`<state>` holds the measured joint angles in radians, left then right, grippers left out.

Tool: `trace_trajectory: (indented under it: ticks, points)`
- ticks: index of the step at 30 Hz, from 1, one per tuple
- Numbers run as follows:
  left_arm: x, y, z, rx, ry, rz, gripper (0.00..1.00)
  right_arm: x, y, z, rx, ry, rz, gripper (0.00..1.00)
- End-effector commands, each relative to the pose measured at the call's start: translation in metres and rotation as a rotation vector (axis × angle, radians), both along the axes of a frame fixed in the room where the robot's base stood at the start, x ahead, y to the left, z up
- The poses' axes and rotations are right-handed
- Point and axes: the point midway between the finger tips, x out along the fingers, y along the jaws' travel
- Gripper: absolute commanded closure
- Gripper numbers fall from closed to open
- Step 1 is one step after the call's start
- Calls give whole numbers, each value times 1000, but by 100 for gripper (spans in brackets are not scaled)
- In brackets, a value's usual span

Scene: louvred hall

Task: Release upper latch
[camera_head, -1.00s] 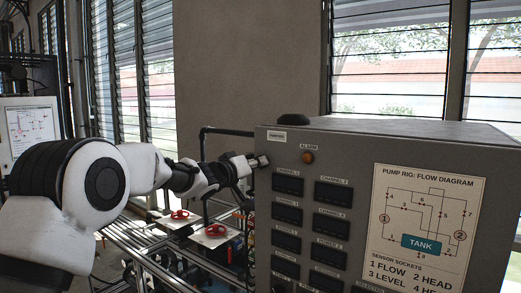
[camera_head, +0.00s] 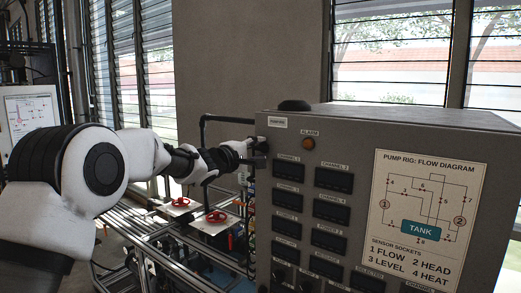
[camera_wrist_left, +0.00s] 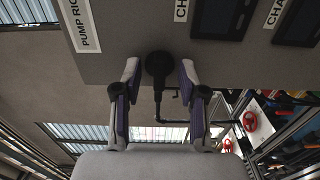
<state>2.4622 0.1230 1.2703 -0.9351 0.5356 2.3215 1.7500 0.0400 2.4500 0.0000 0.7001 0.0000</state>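The upper latch appears to be the round black knob (camera_wrist_left: 158,66) near the edge of the grey pump rig cabinet (camera_wrist_left: 110,62) in the left wrist view. My left gripper (camera_wrist_left: 158,72) is open, with one finger on each side of the knob and a visible gap on both sides. In the head view my left gripper (camera_head: 258,147) is at the cabinet's upper left edge, just below the PUMP RIG label (camera_head: 277,123). The knob is hard to make out there. My right gripper is in neither view.
The cabinet front (camera_head: 365,140) carries several channel displays (camera_head: 333,179), an orange alarm lamp (camera_head: 308,143) and a flow diagram (camera_head: 428,215). A metal frame (camera_head: 165,240) with red valve wheels (camera_head: 215,217) stands below my left arm. A dark pipe (camera_head: 204,130) rises behind the gripper.

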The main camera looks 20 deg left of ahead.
Motion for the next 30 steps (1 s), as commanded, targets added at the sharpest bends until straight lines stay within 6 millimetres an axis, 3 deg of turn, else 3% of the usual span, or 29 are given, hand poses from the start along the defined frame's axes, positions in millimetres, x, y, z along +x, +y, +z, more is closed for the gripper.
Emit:
trace_trajectory:
  ticks: [5, 18, 30]
  points:
    - [-7, 3, 0, -2, 0, 0, 59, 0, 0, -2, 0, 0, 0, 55]
    - [-63, 23, 0, 0, 0, 0, 59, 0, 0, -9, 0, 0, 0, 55]
    - [-71, 26, 0, 0, 0, 0, 59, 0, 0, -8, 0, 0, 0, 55]
